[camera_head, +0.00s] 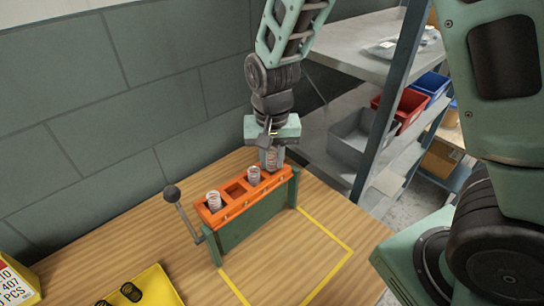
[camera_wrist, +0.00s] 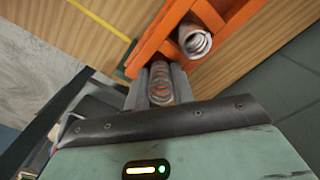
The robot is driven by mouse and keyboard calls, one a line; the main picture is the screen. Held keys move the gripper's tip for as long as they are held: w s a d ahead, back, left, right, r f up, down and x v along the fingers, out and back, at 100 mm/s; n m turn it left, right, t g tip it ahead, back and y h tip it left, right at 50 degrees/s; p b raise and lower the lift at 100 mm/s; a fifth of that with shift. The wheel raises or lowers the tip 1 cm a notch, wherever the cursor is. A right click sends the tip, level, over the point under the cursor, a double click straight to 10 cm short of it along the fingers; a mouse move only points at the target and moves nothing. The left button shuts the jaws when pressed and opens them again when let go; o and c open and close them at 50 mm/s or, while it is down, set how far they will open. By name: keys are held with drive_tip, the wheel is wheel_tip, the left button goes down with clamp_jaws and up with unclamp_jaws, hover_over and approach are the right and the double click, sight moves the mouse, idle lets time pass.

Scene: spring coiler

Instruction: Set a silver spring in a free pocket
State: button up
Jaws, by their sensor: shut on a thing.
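An orange rack (camera_head: 232,212) with a row of square pockets stands on a green frame on the wooden table. A silver spring (camera_head: 214,200) stands in its left-end pocket, and another (camera_head: 254,175) stands towards the right. The pocket between them (camera_head: 236,189) is empty. My gripper (camera_head: 271,160) points down at the rack's right end, shut on a silver spring (camera_wrist: 160,85) held upright between its fingers. Whether that spring's lower end is inside the right-end pocket is hidden. In the wrist view, a standing spring (camera_wrist: 195,40) shows beside the gripper, in the orange rack (camera_wrist: 155,40).
A lever with a dark ball knob (camera_head: 172,194) sticks up at the rack's left end. A yellow bin (camera_head: 155,285) with dark springs stands front left, near a yellow box (camera_head: 15,283). Metal shelving (camera_head: 385,110) with bins stands behind right. Yellow tape marks bare table in front.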

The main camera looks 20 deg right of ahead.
drive_tip(key=shift+s+f, duration=0.3)
drive_tip(key=shift+f, duration=0.3)
drive_tip(key=o, duration=1.1)
drive_tip(key=shift+f, duration=0.15)
drive_tip(key=shift+c, duration=0.2)
drive_tip(key=shift+d, duration=0.1)
drive_tip(key=shift+w+r+b, duration=0.15)
drive_tip(key=shift+r+b, duration=0.15)
drive_tip(key=shift+r, duration=0.05)
wheel_tip(320, 180, up, 18)
drive_tip(key=b, duration=0.1)
drive_tip(key=shift+a, duration=0.35)
